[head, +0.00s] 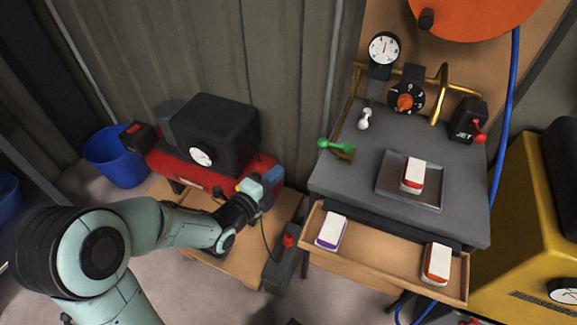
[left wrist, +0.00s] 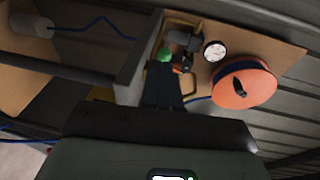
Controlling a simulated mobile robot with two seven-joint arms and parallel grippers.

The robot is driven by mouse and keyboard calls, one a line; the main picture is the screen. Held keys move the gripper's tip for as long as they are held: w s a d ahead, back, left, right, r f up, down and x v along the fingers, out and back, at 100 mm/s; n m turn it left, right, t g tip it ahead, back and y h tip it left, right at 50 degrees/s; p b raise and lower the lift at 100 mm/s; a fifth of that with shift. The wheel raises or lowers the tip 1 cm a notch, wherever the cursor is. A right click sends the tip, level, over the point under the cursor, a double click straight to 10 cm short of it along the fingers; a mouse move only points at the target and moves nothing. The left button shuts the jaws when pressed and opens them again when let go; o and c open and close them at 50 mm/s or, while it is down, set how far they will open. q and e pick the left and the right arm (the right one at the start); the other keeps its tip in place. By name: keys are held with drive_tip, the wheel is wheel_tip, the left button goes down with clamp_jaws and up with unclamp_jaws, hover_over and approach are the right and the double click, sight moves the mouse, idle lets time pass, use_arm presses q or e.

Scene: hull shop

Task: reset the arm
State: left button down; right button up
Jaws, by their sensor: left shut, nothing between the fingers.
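My left arm (head: 165,222) reaches in from the left in the head view. Its gripper (head: 270,178) is over the front right of the red and black compressor (head: 208,135); I cannot tell whether it touches it. In the left wrist view the dark fingers of the left gripper (left wrist: 162,80) are shut together with nothing between them. My right gripper is in neither view.
A grey bench (head: 335,180) on the right carries a tray (head: 430,200) with a red and white block (head: 413,176). Its open drawer (head: 385,262) holds two more blocks. A green-handled valve (head: 336,145) sits at the bench's left edge. A blue bucket (head: 117,157) stands left.

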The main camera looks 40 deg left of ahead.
use_arm(q)
drive_tip(key=shift+s+a, duration=0.15)
drive_tip(key=shift+s, duration=0.55)
